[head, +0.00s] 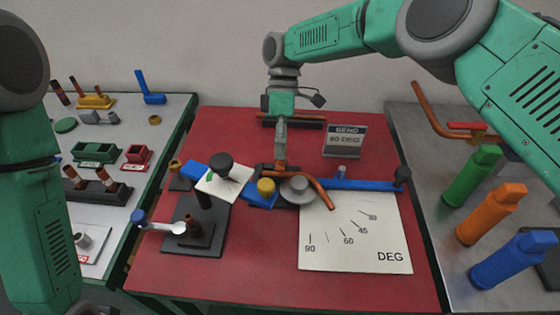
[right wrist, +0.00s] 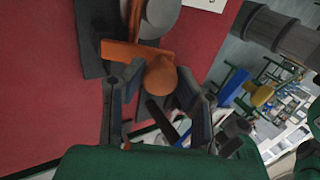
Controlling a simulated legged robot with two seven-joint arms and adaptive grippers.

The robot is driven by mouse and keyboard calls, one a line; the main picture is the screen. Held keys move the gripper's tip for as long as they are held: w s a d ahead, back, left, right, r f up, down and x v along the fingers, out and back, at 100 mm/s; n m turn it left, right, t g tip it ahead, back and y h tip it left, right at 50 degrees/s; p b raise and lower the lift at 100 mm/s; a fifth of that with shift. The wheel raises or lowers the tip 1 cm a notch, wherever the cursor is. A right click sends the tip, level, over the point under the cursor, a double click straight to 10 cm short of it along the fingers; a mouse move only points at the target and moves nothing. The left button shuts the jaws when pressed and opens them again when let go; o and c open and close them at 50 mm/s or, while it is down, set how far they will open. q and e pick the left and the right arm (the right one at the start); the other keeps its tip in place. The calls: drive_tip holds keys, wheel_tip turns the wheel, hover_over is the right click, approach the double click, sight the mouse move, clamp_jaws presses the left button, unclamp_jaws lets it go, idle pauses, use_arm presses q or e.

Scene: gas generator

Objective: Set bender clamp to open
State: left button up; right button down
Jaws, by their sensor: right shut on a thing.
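The bender stands on the red table, with a long blue bar (head: 355,184), a grey round die (head: 297,190) and a yellow knob (head: 265,187). A black knob (head: 221,163) stands over a white plate at its left. Which part is the clamp, and whether it is open, I cannot tell for sure. A copper tube (head: 322,192) curves around the die. In the right wrist view the tube's round end (right wrist: 160,78) shows between the fingers. My left gripper is out of view.
A sign (head: 345,141) reads BEND 60 DEG. A white angle sheet (head: 355,245) lies in front. A blue-tipped lever (head: 160,225) sits at left front. Side tables hold parts at left and green, orange and blue bottle-like items (head: 491,215) at right.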

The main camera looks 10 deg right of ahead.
drive_tip(key=shift+w+d+r+g+b, duration=0.1)
drive_tip(key=shift+w+g+b, duration=0.25)
drive_tip(key=shift+b, duration=0.35)
drive_tip(key=c, duration=1.2)
unclamp_jaws()
drive_tip(key=shift+w, duration=0.1)
wheel_tip(320, 180, up, 10)
drive_tip(key=shift+w+f, duration=0.1)
